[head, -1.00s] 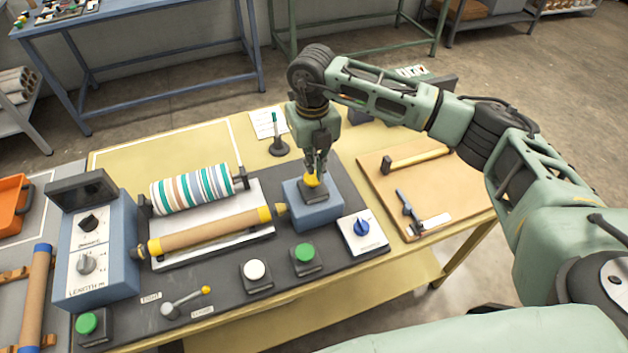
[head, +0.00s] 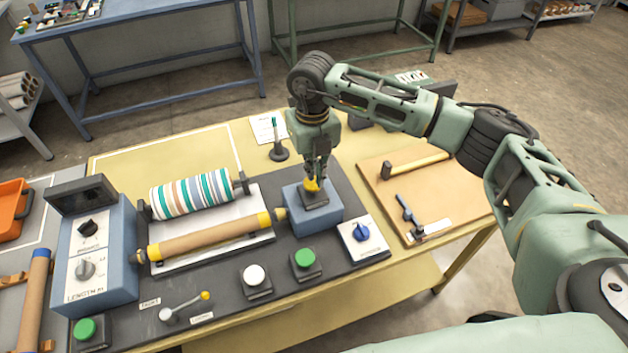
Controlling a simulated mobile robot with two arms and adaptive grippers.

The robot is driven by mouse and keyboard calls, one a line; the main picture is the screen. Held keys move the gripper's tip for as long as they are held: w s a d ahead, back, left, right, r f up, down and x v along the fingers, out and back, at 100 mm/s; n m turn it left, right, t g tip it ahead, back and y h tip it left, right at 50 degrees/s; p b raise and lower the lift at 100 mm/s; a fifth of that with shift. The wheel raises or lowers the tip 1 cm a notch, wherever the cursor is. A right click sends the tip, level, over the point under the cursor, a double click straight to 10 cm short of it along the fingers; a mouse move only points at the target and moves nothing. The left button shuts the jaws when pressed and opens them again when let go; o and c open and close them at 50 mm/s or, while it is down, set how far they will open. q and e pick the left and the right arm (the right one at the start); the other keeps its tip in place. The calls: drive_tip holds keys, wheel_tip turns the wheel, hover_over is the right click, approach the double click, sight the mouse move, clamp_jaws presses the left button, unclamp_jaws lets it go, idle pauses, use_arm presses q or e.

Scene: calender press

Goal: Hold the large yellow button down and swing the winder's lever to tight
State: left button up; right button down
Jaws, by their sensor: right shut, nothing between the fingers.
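The large yellow button (head: 312,185) sits on top of a blue-grey box on the dark machine base. My right gripper (head: 314,178) points down with its fingers shut and empty, right at the button and covering part of it. It looks to be touching the button; how far the button is pressed I cannot tell. The winder's lever (head: 188,306) lies at the front of the base, its yellow knob to the right, between two small labels too small to read surely. My left gripper is not in view.
A striped roll (head: 190,193) and a brown tube (head: 208,236) lie left of the box. A white button (head: 254,275), green button (head: 305,258) and blue knob (head: 361,232) stand in front. A board (head: 450,195) at right holds a hammer (head: 415,163).

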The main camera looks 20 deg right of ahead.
sight(313, 184)
drive_tip(key=shift+f, duration=0.15)
idle(0.3)
drive_tip(key=shift+f+b, duration=1.75)
drive_tip(key=shift+f, duration=0.25)
drive_tip(key=shift+s+f, duration=0.2)
